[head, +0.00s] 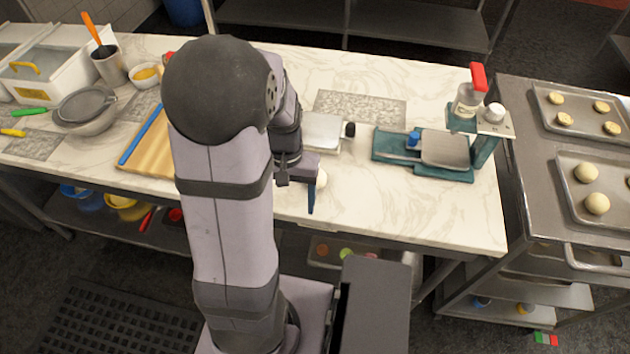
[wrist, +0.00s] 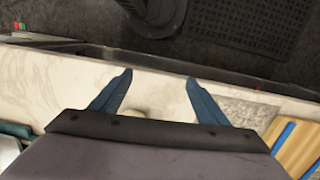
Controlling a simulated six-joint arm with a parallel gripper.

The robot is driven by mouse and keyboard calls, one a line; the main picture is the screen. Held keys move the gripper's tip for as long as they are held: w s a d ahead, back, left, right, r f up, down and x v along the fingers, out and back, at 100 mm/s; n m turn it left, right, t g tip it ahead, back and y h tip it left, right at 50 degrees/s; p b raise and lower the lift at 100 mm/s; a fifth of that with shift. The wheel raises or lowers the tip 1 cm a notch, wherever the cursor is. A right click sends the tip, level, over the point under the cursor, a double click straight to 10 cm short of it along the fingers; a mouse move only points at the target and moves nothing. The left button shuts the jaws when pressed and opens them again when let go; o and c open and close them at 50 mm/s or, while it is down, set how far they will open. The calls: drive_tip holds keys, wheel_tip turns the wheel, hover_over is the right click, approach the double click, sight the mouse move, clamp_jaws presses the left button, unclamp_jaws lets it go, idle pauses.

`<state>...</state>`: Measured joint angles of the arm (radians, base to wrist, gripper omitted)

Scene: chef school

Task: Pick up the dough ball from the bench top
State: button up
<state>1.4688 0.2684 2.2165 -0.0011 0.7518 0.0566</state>
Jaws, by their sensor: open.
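The pale dough ball (head: 321,179) is on the marble bench top (head: 400,210), near its front edge. My gripper (head: 311,205) is right beside it in the head view and hides part of it. In the wrist view, my gripper (wrist: 158,78) is open, its two blue fingers spread apart. A small pale part of the dough ball (wrist: 132,113) shows between the finger bases, mostly hidden by the gripper body. I cannot tell the height of the fingers above the bench.
A scale (head: 322,133) stands behind the gripper, and a teal press (head: 392,146) is to the right. A wooden board (head: 150,152) lies to the left. Trays of dough (head: 592,228) are on the far-right rack. Bench front right is clear.

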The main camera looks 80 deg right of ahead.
drive_tip(key=s+d+m, duration=0.1)
drive_tip(key=d, duration=0.1)
drive_tip(key=s+d+m, duration=0.1)
drive_tip(key=d+m, duration=0.1)
drive_tip(key=s+d+r+m, duration=0.1)
drive_tip(key=s+d, duration=0.1)
drive_tip(key=shift+s+d+h, duration=0.1)
drive_tip(key=shift+h, duration=0.2)
drive_tip(key=d+r+m, duration=0.4)
drive_tip(key=m, duration=0.8)
drive_tip(key=shift+d+r+m, duration=0.25)
drive_tip(key=shift+d+m, duration=0.05)
drive_tip(key=shift+m, duration=0.1)
drive_tip(key=shift+f+p, duration=0.3)
drive_tip(key=shift+f, duration=0.75)
drive_tip(key=shift+w+a+f+p, duration=0.1)
drive_tip(key=shift+w+f+p, duration=0.1)
drive_tip(key=shift+f+p, duration=0.35)
drive_tip(key=shift+w+f+p, duration=0.1)
drive_tip(key=shift+f+p, duration=0.6)
drive_tip(key=shift+f, duration=1.35)
drive_tip(key=c, duration=1.2)
